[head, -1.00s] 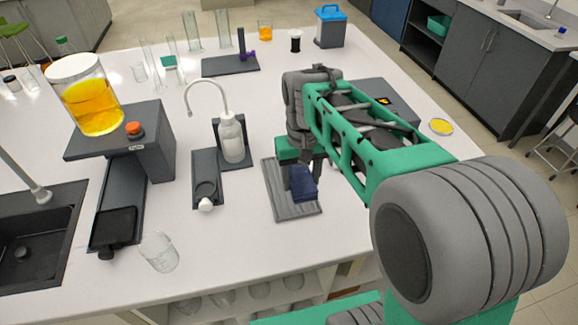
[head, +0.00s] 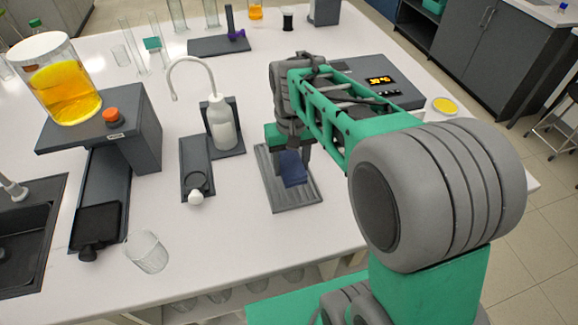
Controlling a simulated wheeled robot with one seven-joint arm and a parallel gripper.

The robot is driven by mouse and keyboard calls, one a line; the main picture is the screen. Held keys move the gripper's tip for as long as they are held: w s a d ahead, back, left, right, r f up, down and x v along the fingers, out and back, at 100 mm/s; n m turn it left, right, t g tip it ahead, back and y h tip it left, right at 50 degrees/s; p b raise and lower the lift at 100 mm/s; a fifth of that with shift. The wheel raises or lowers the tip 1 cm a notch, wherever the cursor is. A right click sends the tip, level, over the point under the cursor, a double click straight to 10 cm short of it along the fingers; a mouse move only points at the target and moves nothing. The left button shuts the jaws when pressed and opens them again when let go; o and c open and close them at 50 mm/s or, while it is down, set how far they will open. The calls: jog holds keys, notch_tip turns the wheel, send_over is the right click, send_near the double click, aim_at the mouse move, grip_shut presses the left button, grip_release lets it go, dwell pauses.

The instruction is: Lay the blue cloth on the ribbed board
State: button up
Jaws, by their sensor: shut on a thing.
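The blue cloth (head: 293,171) hangs bunched and folded below my gripper (head: 290,150), which is shut on it. The grey ribbed board (head: 290,200) lies flat on the white bench. The cloth is over the board's right-middle part. I cannot tell whether its lower edge touches the ribs. The green hand part of my gripper and my arm come in from the right and hide the board's far end. The fingertips are mostly hidden by the cloth.
A white wash bottle (head: 221,128) and a dark tray (head: 196,170) stand left of the board. A grey device with a lit display (head: 380,82) is behind my arm. Bench between beaker and board is clear.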

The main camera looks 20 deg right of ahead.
aim_at(289, 156)
jog(key=w+f, duration=0.1)
jog(key=f, duration=0.1)
jog(key=w+f, duration=0.1)
jog(key=f, duration=0.1)
jog(key=f+p, duration=0.1)
jog(key=f, duration=0.1)
jog(key=shift+w+d, duration=0.15)
jog(key=shift+w, duration=0.25)
jog(key=shift+f, duration=0.35)
jog(key=o, duration=1.2)
jog(key=shift+r, duration=0.15)
notch_tip(289, 156, up, 12)
jog(key=shift+r+b, duration=0.1)
jog(key=shift+b, duration=0.7)
jog(key=s, duration=0.2)
jog(key=s+t, duration=0.1)
jog(key=s, duration=0.1)
jog(key=s+t, duration=0.1)
jog(key=s, duration=0.1)
jog(key=shift+s+r, duration=0.3)
jog(key=shift+r, duration=0.05)
jog(key=s+f+t, duration=0.1)
jog(key=s+f, duration=0.2)
jog(key=s, duration=0.3)
jog(key=shift+t, duration=0.4)
